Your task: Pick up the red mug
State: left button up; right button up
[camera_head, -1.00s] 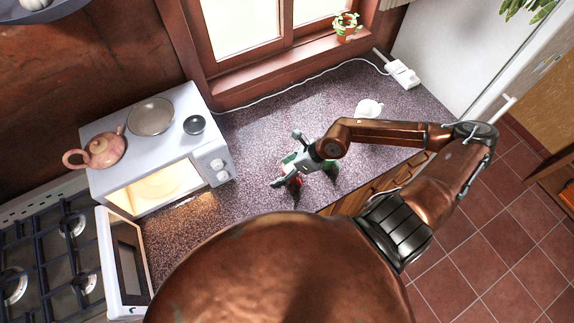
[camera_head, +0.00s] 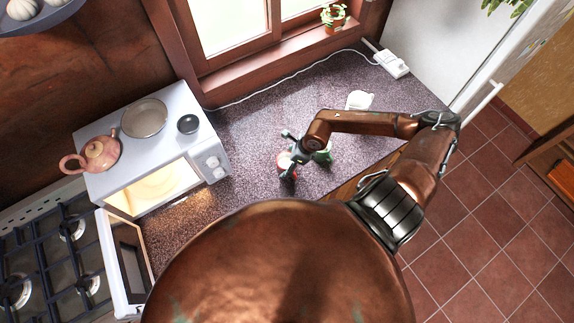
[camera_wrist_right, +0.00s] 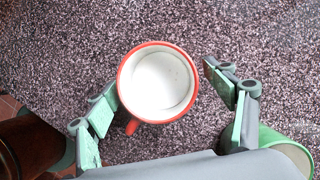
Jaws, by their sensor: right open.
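The red mug (camera_head: 284,166) stands on the speckled countertop, partly hidden by my right gripper (camera_head: 292,153) in the head view. In the right wrist view the red mug (camera_wrist_right: 159,83) is seen from above, white and empty inside, with its handle towards the bottom left. My right gripper (camera_wrist_right: 160,95) is open, with its green-padded fingers on either side of the mug. The left finger is close to the mug's rim; a wider gap shows on the right. I cannot tell whether the left finger touches. My left gripper is not in view.
A green mug (camera_head: 324,155) stands just right of the red mug; it also shows in the right wrist view (camera_wrist_right: 286,150). A white pot (camera_head: 360,100) stands farther back. A microwave (camera_head: 207,150) with its door open is at the left. Bare counter lies behind the red mug.

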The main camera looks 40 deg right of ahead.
jog(key=shift+c, duration=0.4)
jog(key=c, duration=1.6)
